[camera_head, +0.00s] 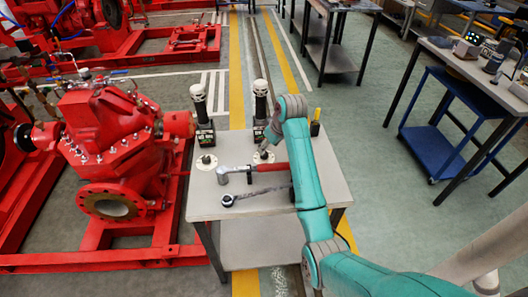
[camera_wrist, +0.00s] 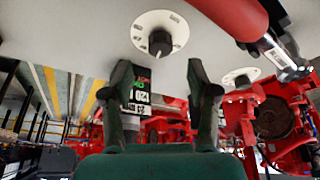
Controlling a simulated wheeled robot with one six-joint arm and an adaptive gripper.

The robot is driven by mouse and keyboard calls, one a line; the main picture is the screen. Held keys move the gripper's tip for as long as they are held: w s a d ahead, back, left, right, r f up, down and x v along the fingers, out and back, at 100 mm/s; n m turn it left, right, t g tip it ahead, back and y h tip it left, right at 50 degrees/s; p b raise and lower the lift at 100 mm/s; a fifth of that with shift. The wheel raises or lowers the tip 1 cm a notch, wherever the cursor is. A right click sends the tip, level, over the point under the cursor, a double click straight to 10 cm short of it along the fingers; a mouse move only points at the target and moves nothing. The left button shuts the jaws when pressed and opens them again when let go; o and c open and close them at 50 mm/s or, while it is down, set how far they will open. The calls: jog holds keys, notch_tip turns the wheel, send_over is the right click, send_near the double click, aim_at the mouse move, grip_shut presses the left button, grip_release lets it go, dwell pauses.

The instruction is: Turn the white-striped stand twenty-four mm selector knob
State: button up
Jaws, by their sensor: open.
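Two dark selector knobs sit on round white dials on the grey table. The right knob (camera_head: 264,155) is partly covered by my arm in the head view. In the wrist view this knob (camera_wrist: 160,40) lies beyond and between my fingertips, apart from them. The left knob (camera_head: 206,160) stands clear; it also shows at the right of the wrist view (camera_wrist: 240,78). My gripper (camera_wrist: 154,75) is open and empty. In the head view, its end (camera_head: 269,142) is above the right dial. I cannot make out which stand has white stripes.
Two black stands with white tops, left (camera_head: 200,104) and right (camera_head: 261,99), rise behind the dials. A red pump (camera_head: 110,140) stands left; a blue cart (camera_head: 455,125) stands right.

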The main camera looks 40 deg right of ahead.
aim_at(265, 154)
jog(key=x, duration=0.5)
jog(key=shift+w+f, duration=0.1)
jog(key=shift+f, duration=0.25)
grip_shut()
